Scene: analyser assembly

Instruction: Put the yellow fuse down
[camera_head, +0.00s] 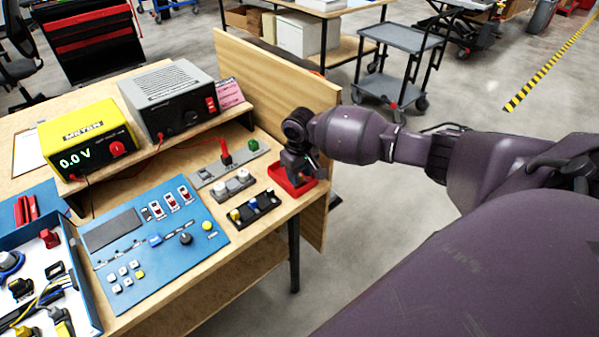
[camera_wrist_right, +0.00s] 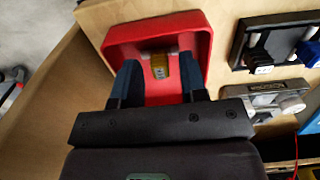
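The yellow fuse (camera_wrist_right: 160,66) shows in the right wrist view, inside a red tray (camera_wrist_right: 195,30). It appears to rest on the tray floor near one wall. My right gripper (camera_wrist_right: 160,80) reaches into the tray, its two dark fingers spread wide with the fuse between them and gaps on both sides. In the head view my right gripper (camera_head: 300,172) is over the red tray (camera_head: 279,181), at the right end of the bench, and hides the fuse there. My left gripper is not in view.
A black holder (camera_head: 262,205) with yellow and blue fuses lies beside the tray. A grey block with knobs (camera_head: 233,188) and a grey strip with red and green parts (camera_head: 206,177) are close by. A wooden board (camera_head: 262,75) edges the bench.

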